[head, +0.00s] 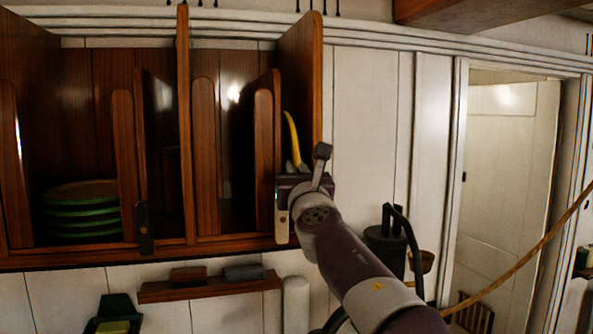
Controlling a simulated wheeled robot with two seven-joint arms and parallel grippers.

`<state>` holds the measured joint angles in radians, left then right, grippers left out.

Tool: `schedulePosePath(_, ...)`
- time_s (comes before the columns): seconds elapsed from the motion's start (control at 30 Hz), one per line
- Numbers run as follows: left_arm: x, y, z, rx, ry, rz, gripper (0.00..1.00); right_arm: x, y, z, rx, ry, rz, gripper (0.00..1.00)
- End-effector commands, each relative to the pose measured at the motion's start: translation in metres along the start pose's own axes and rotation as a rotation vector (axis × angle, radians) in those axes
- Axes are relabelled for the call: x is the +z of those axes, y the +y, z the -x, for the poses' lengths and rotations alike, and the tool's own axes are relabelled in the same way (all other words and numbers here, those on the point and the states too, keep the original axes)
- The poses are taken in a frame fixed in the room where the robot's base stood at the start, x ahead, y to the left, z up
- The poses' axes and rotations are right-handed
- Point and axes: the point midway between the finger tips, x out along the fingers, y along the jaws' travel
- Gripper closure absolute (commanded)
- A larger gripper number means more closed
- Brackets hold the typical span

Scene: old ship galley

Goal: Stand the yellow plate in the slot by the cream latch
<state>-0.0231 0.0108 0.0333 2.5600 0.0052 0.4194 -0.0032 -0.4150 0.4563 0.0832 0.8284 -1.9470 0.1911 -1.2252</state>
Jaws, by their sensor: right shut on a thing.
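The yellow plate (293,140) shows nearly edge-on as a thin curved strip, upright and leaning slightly. My right gripper (294,176) is shut on its lower part. The plate is in front of or inside the rightmost slot of the wooden rack (185,120), between a rounded divider (264,160) and the right side wall (312,80); I cannot tell how deep it is. The cream latch (281,216) is on the rack's front edge, just below and left of my right gripper. The slot's bottom is hidden by my gripper. My left gripper is not in view.
Green-rimmed plates (80,212) lie stacked in the rack's left compartment. A dark latch (145,228) is on the front edge further left. A small shelf (210,288) is below the rack. A dark pot-like object (385,245) and a rope (520,255) are at the right.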

Motion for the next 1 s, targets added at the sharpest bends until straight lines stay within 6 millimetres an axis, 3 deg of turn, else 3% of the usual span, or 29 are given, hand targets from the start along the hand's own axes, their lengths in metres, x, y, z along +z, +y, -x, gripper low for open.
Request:
schedulePosePath(0.53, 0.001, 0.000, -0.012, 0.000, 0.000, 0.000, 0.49, -0.013, 0.000, 0.001, -0.001, -0.002, 0.000, 1.00)
schedulePosePath(0.97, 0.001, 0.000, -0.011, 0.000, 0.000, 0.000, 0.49, -0.012, 0.000, 0.001, -0.001, -0.003, 0.000, 1.00)
schedulePosePath(1.0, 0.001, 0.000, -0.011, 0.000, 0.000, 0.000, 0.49, -0.012, 0.000, 0.001, -0.001, -0.003, 0.000, 0.85)
